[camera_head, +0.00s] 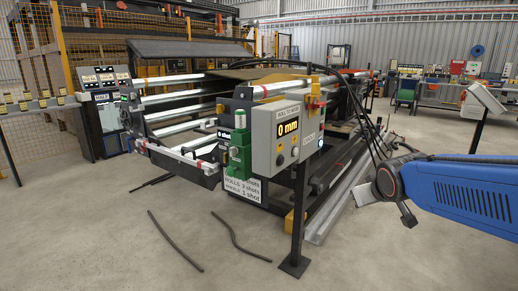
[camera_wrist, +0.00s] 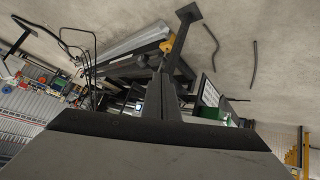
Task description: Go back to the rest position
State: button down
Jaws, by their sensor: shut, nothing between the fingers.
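My gripper (camera_wrist: 162,92) shows in the wrist view as two dark fingers pressed together above its wide grey body, with nothing between them. In the head view my blue arm reaches in from the right edge, and its dark wrist end is in front of the roll machine's right side. I cannot make out the fingers clearly there. The roll machine (camera_head: 185,108) stands in the middle with several light rollers. My gripper appears apart from these things.
A green device (camera_head: 238,155) with a white sign (camera_head: 243,189) is beside the control box. Two dark strips (camera_head: 175,241) lie on the open concrete floor in front. A yellow fence (camera_head: 60,45) stands at the back left. Workbenches (camera_head: 455,90) stand at the back right.

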jog(key=s+f+m+g, duration=0.1)
jog(key=s+f, duration=0.3)
jog(key=s, duration=0.9)
jog(key=s+a+f+m+g+y, duration=0.1)
jog(key=s+f+g, duration=0.2)
jog(key=s, duration=1)
jog(key=shift+a+f+g, duration=0.25)
jog(key=shift+f+g, duration=0.05)
jog(key=shift+f, duration=0.3)
